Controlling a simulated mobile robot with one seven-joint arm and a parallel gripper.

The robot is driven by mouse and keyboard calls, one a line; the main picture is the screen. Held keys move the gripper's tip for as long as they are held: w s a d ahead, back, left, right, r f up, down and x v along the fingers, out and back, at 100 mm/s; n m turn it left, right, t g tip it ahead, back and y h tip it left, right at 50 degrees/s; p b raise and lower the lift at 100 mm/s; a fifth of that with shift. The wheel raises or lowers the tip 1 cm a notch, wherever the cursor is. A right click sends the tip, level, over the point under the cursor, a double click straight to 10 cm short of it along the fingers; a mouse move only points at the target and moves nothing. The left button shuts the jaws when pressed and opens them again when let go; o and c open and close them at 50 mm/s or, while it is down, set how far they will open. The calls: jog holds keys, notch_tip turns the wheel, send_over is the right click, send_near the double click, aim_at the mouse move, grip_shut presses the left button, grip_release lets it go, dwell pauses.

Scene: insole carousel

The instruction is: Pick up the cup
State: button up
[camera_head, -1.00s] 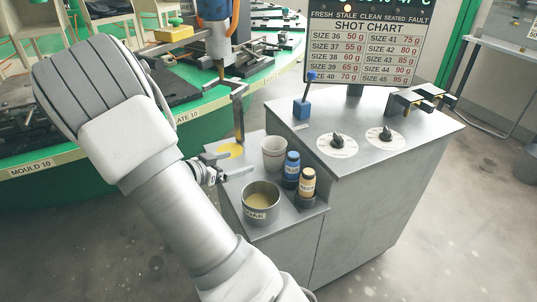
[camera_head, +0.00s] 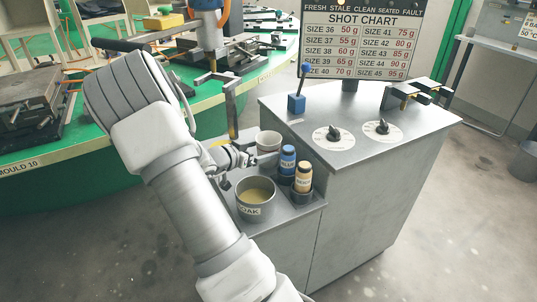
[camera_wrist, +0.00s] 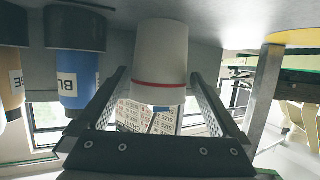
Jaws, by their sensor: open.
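The white cup (camera_head: 268,142) stands on the low shelf of the grey cabinet, behind the steel pot and left of the bottles. In the wrist view the cup (camera_wrist: 160,58) appears upside down with a red band, filling most of the gap between the finger ends. My gripper (camera_head: 256,156) is open and level at the cup's near left side. Both fingers show in the wrist view (camera_wrist: 159,78), one on each side of the cup. I cannot tell whether they touch it or how deep it sits between them.
A steel pot (camera_head: 255,206) marked SOAK stands in front of the gripper. A blue bottle (camera_head: 287,162) and a cream bottle (camera_head: 303,178) stand close right of the cup. An upright post (camera_head: 232,112) rises behind left. The cabinet's higher top (camera_head: 350,112) adjoins the shelf.

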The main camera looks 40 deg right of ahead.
aim_at(267, 142)
jog(key=b+x, duration=0.1)
jog(key=x, duration=0.3)
jog(key=shift+d, duration=0.1)
jog(key=shift+c, duration=0.3)
jog(key=c, duration=0.9)
